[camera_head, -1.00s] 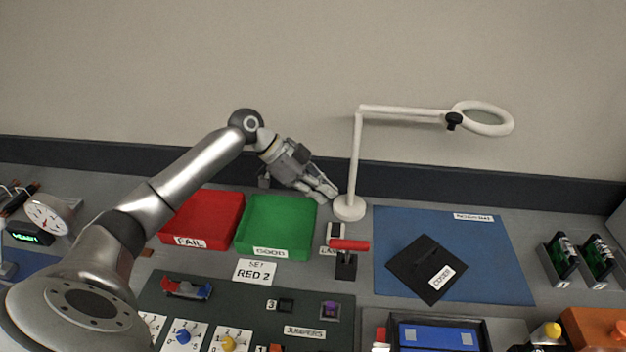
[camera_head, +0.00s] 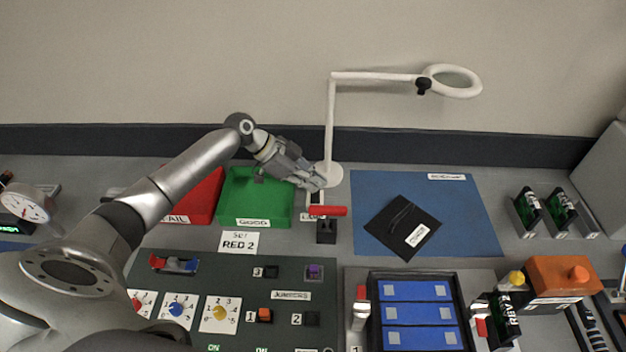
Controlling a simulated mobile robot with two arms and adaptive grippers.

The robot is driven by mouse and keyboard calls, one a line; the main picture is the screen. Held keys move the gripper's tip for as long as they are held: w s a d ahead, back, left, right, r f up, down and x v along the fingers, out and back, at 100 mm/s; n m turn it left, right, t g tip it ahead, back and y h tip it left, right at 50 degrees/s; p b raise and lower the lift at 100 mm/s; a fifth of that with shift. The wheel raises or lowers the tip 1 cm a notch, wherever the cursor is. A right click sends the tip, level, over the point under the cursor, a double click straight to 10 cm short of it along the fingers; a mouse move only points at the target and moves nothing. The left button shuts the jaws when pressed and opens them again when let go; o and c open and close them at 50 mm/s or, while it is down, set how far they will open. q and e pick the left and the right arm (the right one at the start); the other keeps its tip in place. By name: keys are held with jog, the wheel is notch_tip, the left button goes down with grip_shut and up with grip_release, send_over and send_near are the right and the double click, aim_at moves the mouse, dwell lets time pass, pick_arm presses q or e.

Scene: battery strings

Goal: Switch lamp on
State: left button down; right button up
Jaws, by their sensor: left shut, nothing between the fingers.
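The lamp is a white magnifier lamp with a ring head (camera_head: 452,92), an upright post (camera_head: 330,125) and a round base (camera_head: 334,176) on the bench. A small switch box (camera_head: 314,197) stands just in front of the base. Its label is mostly hidden behind a red-handled lever (camera_head: 328,211). My left gripper (camera_head: 316,184) is shut and empty, fingertips in front of the lamp base and just above the switch box. Whether it touches the box, I cannot tell. The ring shows no clear glow. My right gripper is not in view.
A green tray (camera_head: 226,200) and a red tray (camera_head: 205,195) lie under and left of my left arm. A blue mat (camera_head: 470,215) with a black pouch (camera_head: 392,222) is to the right. A control panel (camera_head: 240,275) with knobs and jumpers is in front.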

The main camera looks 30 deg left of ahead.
pick_arm(q)
jog(key=shift+w+f+b, duration=0.1)
jog(key=shift+f+b, duration=0.15)
jog(key=shift+b, duration=0.15)
jog(key=shift+s+d+r+p, duration=0.15)
jog(key=shift+s+p, duration=0.15)
jog(key=shift+p, duration=0.15)
jog(key=shift+s+d+r+p, duration=0.15)
jog(key=shift+s+p, duration=0.15)
jog(key=shift+s, duration=0.15)
jog(key=shift+w, duration=0.1)
